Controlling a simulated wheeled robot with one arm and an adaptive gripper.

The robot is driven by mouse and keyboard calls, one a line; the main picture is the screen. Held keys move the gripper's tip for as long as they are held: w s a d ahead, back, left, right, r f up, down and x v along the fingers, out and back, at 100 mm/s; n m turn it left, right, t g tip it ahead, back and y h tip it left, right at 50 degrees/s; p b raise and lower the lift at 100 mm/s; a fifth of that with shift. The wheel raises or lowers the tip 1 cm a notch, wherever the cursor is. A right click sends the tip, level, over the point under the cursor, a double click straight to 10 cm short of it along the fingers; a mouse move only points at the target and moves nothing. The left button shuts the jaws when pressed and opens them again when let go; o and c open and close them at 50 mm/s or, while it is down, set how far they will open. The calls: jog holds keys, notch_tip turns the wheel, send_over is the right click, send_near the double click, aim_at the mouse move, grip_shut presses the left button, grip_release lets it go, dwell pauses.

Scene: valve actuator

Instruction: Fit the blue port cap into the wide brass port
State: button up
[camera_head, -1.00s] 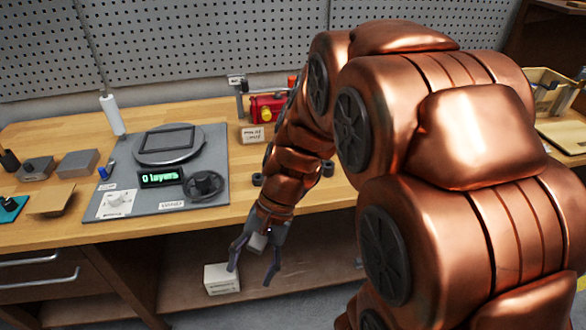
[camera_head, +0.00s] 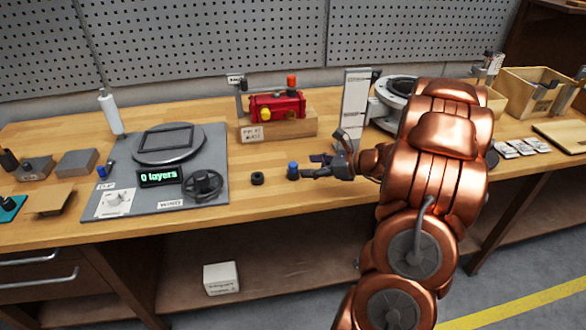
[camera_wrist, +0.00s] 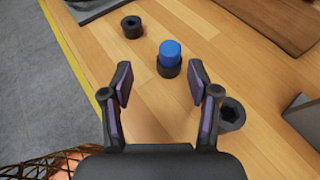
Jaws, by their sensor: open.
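The blue port cap (camera_head: 293,167) stands upright on the bench with a black lower part. In the wrist view the blue cap (camera_wrist: 170,48) lies just ahead of my gripper, between the lines of the two fingers. My gripper (camera_head: 318,165) is low over the bench, to the right of the cap. In the wrist view my gripper (camera_wrist: 160,82) is open and empty, its fingertips short of the cap. The red valve actuator (camera_head: 276,105) sits on a wooden block behind, with a yellow fitting (camera_head: 265,114) in front. I cannot make out which opening is the wide brass port.
A black ring (camera_head: 257,178) stands left of the cap. Another black holed piece (camera_wrist: 231,114) is beside my right finger in the wrist view. A grey plate (camera_head: 215,160) with a handwheel is further left. A white panel (camera_head: 355,105) stands behind my gripper. Bench between cap and actuator is clear.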

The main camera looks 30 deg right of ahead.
aim_at(296, 164)
jog(key=shift+w+d+f, duration=0.1)
jog(key=shift+d+f, duration=0.05)
jog(key=shift+d, duration=0.25)
jog(key=shift+w+f+m, duration=0.1)
jog(key=shift+w+m, duration=0.1)
jog(key=shift+m, duration=0.1)
jog(key=shift+p+x, duration=1.4)
jog(key=shift+x, duration=2.15)
jog(key=shift+w+d, duration=0.1)
jog(key=shift+c, duration=0.2)
jog(key=c, duration=0.9)
